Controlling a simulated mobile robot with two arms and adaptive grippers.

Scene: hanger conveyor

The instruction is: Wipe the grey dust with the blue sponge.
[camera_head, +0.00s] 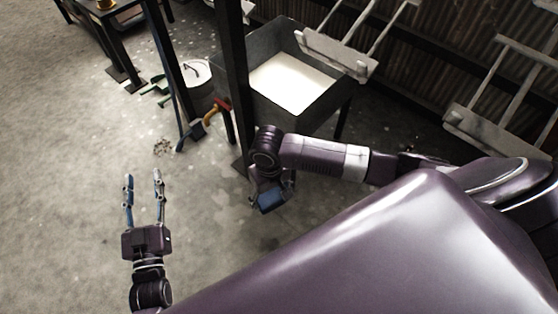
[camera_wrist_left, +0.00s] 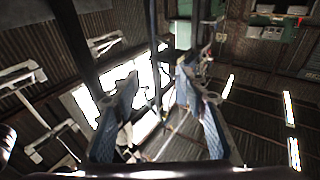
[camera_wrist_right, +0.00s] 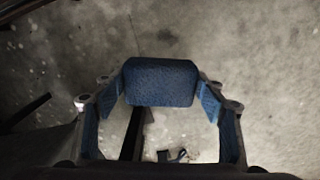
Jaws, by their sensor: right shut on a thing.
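The blue sponge (camera_head: 272,200) is held low over the concrete floor in the head view. My right gripper (camera_wrist_right: 163,92) is shut on it, with one finger on each side of the sponge (camera_wrist_right: 160,75) in the right wrist view. My left gripper (camera_head: 143,180) is open and empty at the lower left, its fingers apart; the left wrist view (camera_wrist_left: 148,88) looks up at the roof. A small speckled patch (camera_head: 163,146) lies on the floor beyond my left gripper; I cannot tell whether it is the grey dust.
A dark post (camera_head: 235,80) stands just beyond my right gripper. Behind it is a grey bin with pale contents (camera_head: 335,98). A white bucket (camera_head: 198,80) and tools with blue, red and yellow parts (camera_head: 212,110) are left of the post. The floor at left (camera_head: 60,170) is clear.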

